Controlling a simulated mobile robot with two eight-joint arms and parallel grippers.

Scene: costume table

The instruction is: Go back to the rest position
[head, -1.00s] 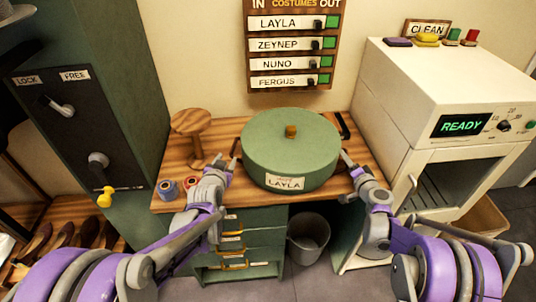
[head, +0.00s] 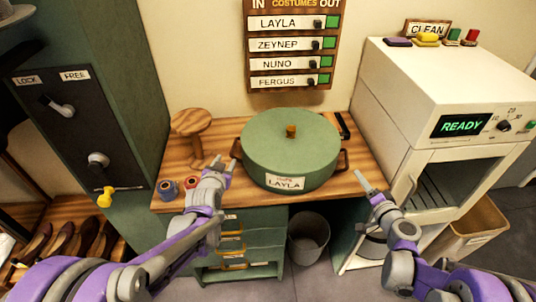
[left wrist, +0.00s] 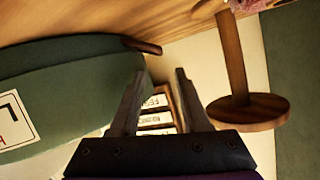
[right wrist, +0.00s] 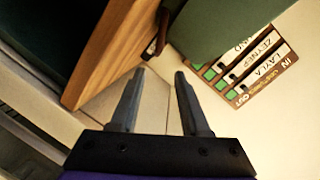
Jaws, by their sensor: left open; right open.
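My left gripper (head: 222,168) is open and empty, just left of the round green box labelled LAYLA (head: 290,150) on the wooden table. In the left wrist view its open fingers (left wrist: 155,100) stand apart, with the green box (left wrist: 60,85) to their left. My right gripper (head: 368,187) is at the table's right front edge, apart from the box. The right wrist view shows its fingers (right wrist: 160,100) open with nothing between them.
A wooden stand (head: 192,130) and small spools (head: 168,189) are on the table's left. A green cabinet (head: 90,120) stands left, a white machine reading READY (head: 440,90) right. A grey bin (head: 308,240) is below. A name board (head: 290,50) hangs behind.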

